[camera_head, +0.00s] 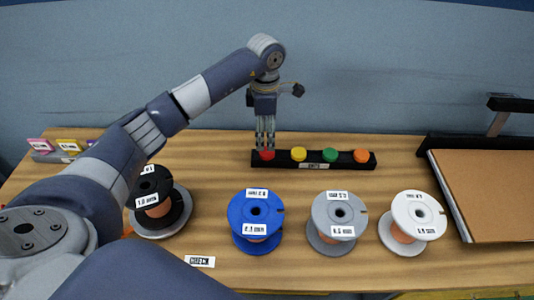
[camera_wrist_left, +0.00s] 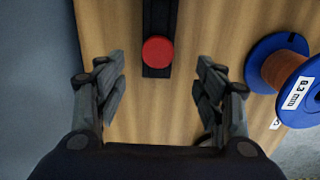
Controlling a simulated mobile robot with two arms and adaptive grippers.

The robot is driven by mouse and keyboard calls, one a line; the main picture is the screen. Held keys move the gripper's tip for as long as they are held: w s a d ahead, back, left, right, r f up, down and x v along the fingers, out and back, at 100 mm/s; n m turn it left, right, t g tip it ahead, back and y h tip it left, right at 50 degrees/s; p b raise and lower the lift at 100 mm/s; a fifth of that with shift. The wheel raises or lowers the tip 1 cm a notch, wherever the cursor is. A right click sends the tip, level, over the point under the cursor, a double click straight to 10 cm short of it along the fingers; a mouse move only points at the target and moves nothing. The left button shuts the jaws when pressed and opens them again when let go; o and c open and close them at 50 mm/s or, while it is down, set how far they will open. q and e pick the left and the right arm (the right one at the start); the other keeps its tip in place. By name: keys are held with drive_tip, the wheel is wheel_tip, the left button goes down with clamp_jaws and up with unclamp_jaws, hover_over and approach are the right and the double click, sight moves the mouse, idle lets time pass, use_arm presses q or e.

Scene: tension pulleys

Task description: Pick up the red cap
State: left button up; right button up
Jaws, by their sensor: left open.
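The red cap (camera_head: 267,155) sits at the left end of a black holder strip (camera_head: 314,165) near the back of the table. In the left wrist view the red cap (camera_wrist_left: 158,52) is round and seen from above, at the end of the dark strip (camera_wrist_left: 160,12). My left gripper (camera_head: 265,140) points down over the cap, close to it in the head view. In the left wrist view the left gripper (camera_wrist_left: 160,92) has its fingers wide apart with nothing between them, and the cap shows just beyond the fingertips. The right gripper is not visible.
Yellow (camera_head: 299,154), green (camera_head: 329,155) and orange (camera_head: 362,156) caps share the strip. Blue (camera_head: 256,212), grey (camera_head: 339,215), white (camera_head: 417,216) and black (camera_head: 153,186) spools stand in front. A brown panel (camera_head: 490,190) lies at the right. Bare table separates strip and spools.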

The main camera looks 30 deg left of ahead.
sight(267, 152)
use_arm(q)
drive_tip(key=shift+f, duration=0.9)
wheel_tip(267, 152, down, 4)
drive_tip(key=shift+w+d+f+p, duration=0.1)
drive_tip(key=shift+w+p, duration=0.05)
drive_tip(key=shift+p, duration=0.7)
drive_tip(key=shift+f, duration=0.6)
drive_tip(key=c, duration=1)
